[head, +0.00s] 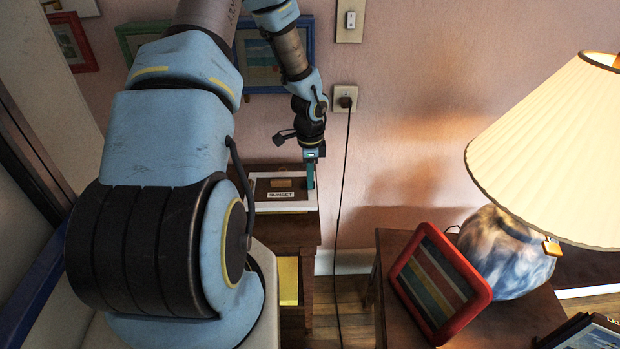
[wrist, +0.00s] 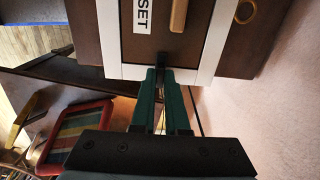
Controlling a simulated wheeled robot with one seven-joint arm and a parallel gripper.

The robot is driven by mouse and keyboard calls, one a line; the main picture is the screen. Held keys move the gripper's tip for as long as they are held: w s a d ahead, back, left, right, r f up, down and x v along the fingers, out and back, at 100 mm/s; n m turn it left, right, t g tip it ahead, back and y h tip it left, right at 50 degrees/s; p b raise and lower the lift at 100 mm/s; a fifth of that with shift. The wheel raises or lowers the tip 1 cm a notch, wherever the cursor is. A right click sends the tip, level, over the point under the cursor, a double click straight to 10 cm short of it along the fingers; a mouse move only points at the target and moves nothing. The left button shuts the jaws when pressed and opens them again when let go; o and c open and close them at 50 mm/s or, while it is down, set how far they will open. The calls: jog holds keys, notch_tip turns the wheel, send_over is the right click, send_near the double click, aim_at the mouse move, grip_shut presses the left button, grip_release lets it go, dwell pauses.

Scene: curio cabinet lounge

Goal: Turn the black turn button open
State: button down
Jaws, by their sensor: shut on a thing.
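The black turn button (wrist: 162,57) shows in the wrist view as a small dark piece at the edge of a brown panel, between the tips of my fingers. My gripper (wrist: 161,72) is shut on it, with the green fingers on either side. How far the button is turned is hard to tell. The panel (wrist: 100,30) has a white border (wrist: 214,40), a white label (wrist: 143,14) ending in "SET" and a wooden handle (wrist: 179,14). In the head view my gripper (head: 311,180) points down at the right side of this white-bordered panel (head: 266,207); the button is hidden there.
A small wooden cabinet (head: 312,235) carries the panel. A black cord hangs from a wall outlet (head: 345,97) just right of my gripper. A side table (head: 395,245) holds a red-framed striped picture (head: 484,288) and a lamp (head: 505,250). Framed pictures hang behind my arm.

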jog(key=n+b, duration=0.2)
jog(key=n, duration=0.2)
jog(key=shift+s+f+n, duration=0.1)
jog(key=shift+n, duration=0.3)
jog(key=n+b, duration=0.2)
jog(key=n, duration=0.2)
jog(key=shift+s+d+n, duration=0.1)
jog(key=shift+n, duration=0.2)
jog(key=n+b, duration=0.1)
jog(key=n, duration=0.3)
jog(key=shift+d, duration=0.1)
jog(key=shift+s+d+n+b, duration=0.1)
jog(key=shift+n+b, duration=0.35)
jog(key=shift+n, duration=1.85)
jog(key=c, duration=0.9)
grip_release()
